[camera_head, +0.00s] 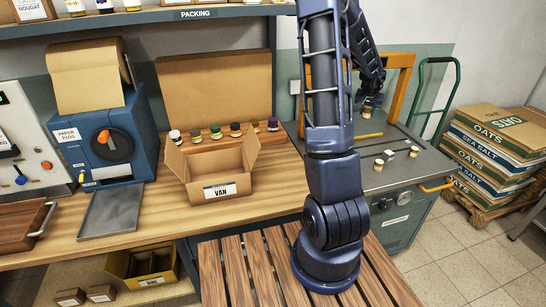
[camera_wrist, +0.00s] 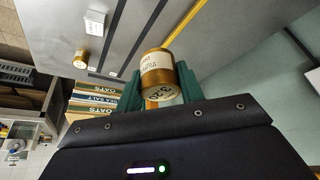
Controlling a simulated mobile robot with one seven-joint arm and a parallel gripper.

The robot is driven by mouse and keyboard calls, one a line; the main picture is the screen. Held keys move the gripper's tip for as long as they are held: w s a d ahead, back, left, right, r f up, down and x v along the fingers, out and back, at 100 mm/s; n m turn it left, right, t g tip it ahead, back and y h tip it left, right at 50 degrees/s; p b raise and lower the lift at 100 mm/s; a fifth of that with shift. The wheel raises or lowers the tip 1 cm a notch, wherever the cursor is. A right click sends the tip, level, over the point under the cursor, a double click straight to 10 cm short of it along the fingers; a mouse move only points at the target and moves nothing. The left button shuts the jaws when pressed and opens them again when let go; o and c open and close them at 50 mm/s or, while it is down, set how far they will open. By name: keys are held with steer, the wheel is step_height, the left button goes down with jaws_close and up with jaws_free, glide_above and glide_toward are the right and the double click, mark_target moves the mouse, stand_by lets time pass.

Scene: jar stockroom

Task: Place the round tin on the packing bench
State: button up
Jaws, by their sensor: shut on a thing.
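The round tin (camera_wrist: 156,66), gold with a pale label, is between the green fingers of my gripper (camera_wrist: 158,88) in the wrist view. My gripper is shut on it. In the head view my gripper (camera_head: 371,98) is at the far right, over the grey metal worktop, and the tin is small and partly hidden there. I cannot tell whether the tin touches the worktop. The packing bench (camera_head: 255,214) is the wooden top at left and centre, under the "PACKING" shelf, well left of my gripper.
An open "VAN" box (camera_head: 217,185), a grey tray (camera_head: 110,214) and a blue paper-pads machine (camera_head: 106,139) stand on the bench, with several small jars behind the box. Two small tins, one here (camera_head: 379,165), remain on the metal worktop (camera_head: 365,150). Bare bench shows right of the box.

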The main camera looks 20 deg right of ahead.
steer(key=w+a+f+n+t+y, duration=0.1)
steer(key=w+a+f+n, duration=0.15)
steer(key=a, duration=0.35)
steer(key=w+a+f+n+y, duration=0.1)
steer(key=w+a+n, duration=0.25)
steer(key=a, duration=0.25)
step_height(320, 180, up, 3)
steer(key=n+g+y, duration=0.5)
steer(key=n+y, duration=0.1)
steer(key=n, duration=1.6)
glide_above(259, 164)
steer(key=d, duration=0.2)
steer(key=f, duration=1.9)
steer(key=shift+a+f, duration=0.1)
steer(key=shift+a, duration=0.1)
steer(key=o, duration=0.6)
steer(key=shift+f, duration=0.15)
steer(key=o, duration=0.4)
